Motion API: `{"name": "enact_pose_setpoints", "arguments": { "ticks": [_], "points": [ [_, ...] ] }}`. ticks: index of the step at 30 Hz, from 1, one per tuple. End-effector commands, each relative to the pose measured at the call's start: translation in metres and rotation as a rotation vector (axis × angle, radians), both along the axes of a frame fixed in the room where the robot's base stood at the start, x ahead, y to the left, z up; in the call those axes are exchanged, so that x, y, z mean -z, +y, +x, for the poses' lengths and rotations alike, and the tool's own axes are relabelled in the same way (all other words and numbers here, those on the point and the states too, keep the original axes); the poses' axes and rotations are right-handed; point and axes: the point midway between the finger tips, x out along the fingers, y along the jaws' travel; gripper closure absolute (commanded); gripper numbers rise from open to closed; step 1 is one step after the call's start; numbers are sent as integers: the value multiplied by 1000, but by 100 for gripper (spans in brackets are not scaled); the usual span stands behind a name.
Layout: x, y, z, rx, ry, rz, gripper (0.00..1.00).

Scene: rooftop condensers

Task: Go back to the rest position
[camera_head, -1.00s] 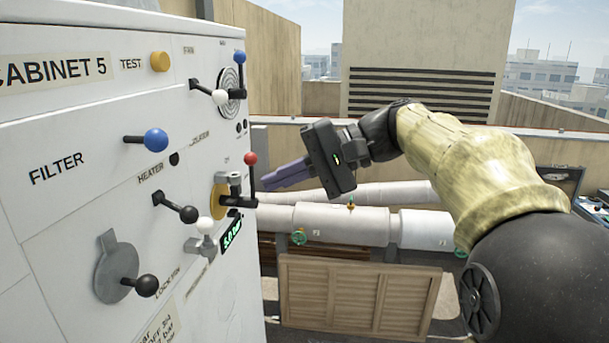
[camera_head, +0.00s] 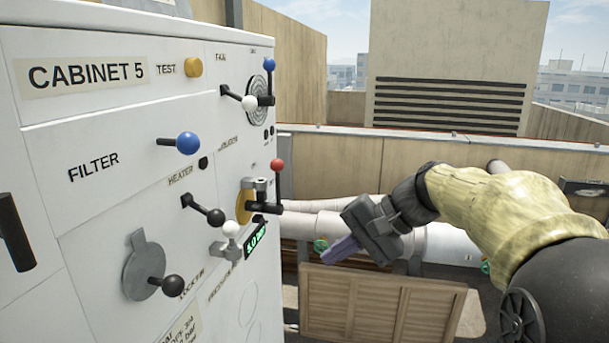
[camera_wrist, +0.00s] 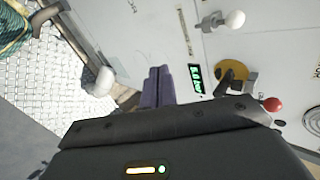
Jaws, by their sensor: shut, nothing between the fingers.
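My gripper (camera_head: 340,249) is in front of the pipes, to the right of the white cabinet (camera_head: 100,225) and apart from it. Its purple fingers are together with nothing between them, pointing down and left. In the wrist view the shut fingers (camera_wrist: 158,87) show at the middle, with the cabinet face beyond them. The cabinet carries a red-knobbed lever (camera_head: 278,166) on a yellow disc, a white-knobbed lever (camera_head: 231,229) below it and a green lit display (camera_head: 257,240). The red knob also shows in the wrist view (camera_wrist: 272,104).
Thick pale pipes (camera_head: 440,243) with green valve wheels run behind my gripper. A slatted wooden panel (camera_head: 380,302) stands below it. Other cabinet levers stick out, including a blue-knobbed one (camera_head: 187,143) and a black-knobbed one (camera_head: 173,285). Open air lies between cabinet and arm.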

Motion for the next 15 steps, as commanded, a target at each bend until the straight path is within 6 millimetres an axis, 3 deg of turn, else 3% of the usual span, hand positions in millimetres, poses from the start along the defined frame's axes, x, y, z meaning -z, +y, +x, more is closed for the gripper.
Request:
{"name": "enact_pose_setpoints", "arguments": {
  "ticks": [1, 6, 9, 15],
  "points": [
    [29, -5, -6, 19, 22, -71, 100],
    [117, -32, -31, 39, 35, -340, 100],
    [161, -50, -51, 9, 16, -493, 100],
    [226, -78, -97, -129, -81, -750, 100]
  ]
}}
